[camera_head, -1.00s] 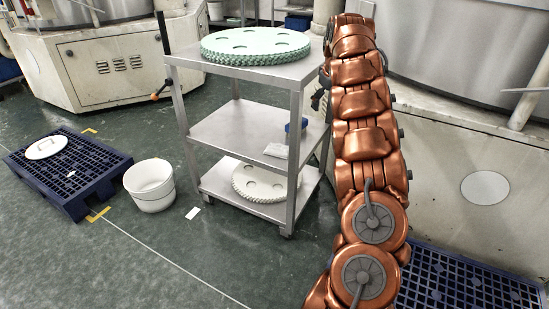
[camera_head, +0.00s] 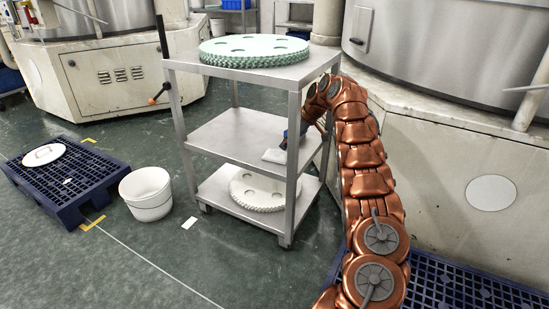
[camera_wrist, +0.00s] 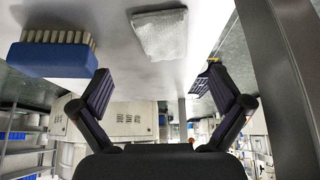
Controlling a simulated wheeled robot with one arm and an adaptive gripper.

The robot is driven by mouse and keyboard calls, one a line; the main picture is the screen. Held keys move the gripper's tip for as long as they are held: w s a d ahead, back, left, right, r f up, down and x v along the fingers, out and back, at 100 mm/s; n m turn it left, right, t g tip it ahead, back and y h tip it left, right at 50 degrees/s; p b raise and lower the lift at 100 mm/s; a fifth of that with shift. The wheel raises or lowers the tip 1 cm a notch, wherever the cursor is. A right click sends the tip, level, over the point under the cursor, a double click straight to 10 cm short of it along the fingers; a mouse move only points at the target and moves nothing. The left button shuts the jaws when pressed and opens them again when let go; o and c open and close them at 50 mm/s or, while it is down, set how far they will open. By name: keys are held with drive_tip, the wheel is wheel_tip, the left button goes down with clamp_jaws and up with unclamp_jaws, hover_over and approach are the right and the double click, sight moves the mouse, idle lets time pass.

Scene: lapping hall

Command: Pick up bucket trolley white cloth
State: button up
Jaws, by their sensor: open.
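A white folded cloth (camera_head: 273,156) lies on the middle shelf of the steel trolley (camera_head: 225,137), near its right front post. In the wrist view the cloth (camera_wrist: 160,35) lies flat on the pale shelf, ahead of and between my fingers, apart from them. My gripper (camera_wrist: 155,84) is open and empty, with both fingers spread. In the head view my arm reaches to the trolley's right side at middle-shelf height; the fingers are mostly hidden by the post. A white bucket (camera_head: 147,195) stands on the floor left of the trolley.
A blue brush (camera_wrist: 55,55) with pale bristles lies on the shelf beside the cloth. Green toothed discs (camera_head: 254,48) lie on the top shelf, a cream one (camera_head: 262,189) on the bottom. A trolley post (camera_wrist: 278,70) is close at the right. A blue pallet (camera_head: 95,180) lies left.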

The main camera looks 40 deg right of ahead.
sight(279, 153)
drive_tip(key=b+x, duration=0.1)
drive_tip(key=x, duration=0.1)
drive_tip(key=b+x, duration=0.1)
drive_tip(key=x, duration=0.2)
drive_tip(key=b+x, duration=0.1)
drive_tip(key=x, duration=0.1)
drive_tip(key=shift+w+a+f, duration=0.1)
drive_tip(key=shift+a+f, duration=0.1)
drive_tip(key=shift+a, duration=0.15)
drive_tip(key=c, duration=1.1)
drive_tip(key=shift+r, duration=0.15)
drive_tip(key=shift+d+r+p, duration=0.1)
drive_tip(key=shift+r+p, duration=0.55)
drive_tip(key=shift+r, duration=0.2)
drive_tip(key=shift+s+d+f, duration=0.1)
drive_tip(key=shift+s, duration=0.35)
drive_tip(key=s+d+p, duration=0.2)
drive_tip(key=s+d, duration=0.2)
drive_tip(key=s, duration=1)
drive_tip(key=shift+s+d+p, duration=0.15)
drive_tip(key=shift+s+p, duration=0.2)
drive_tip(key=shift+s, duration=0.05)
drive_tip(key=shift+s+d+f, duration=0.1)
drive_tip(key=shift+s+d, duration=0.1)
drive_tip(key=shift+s, duration=0.65)
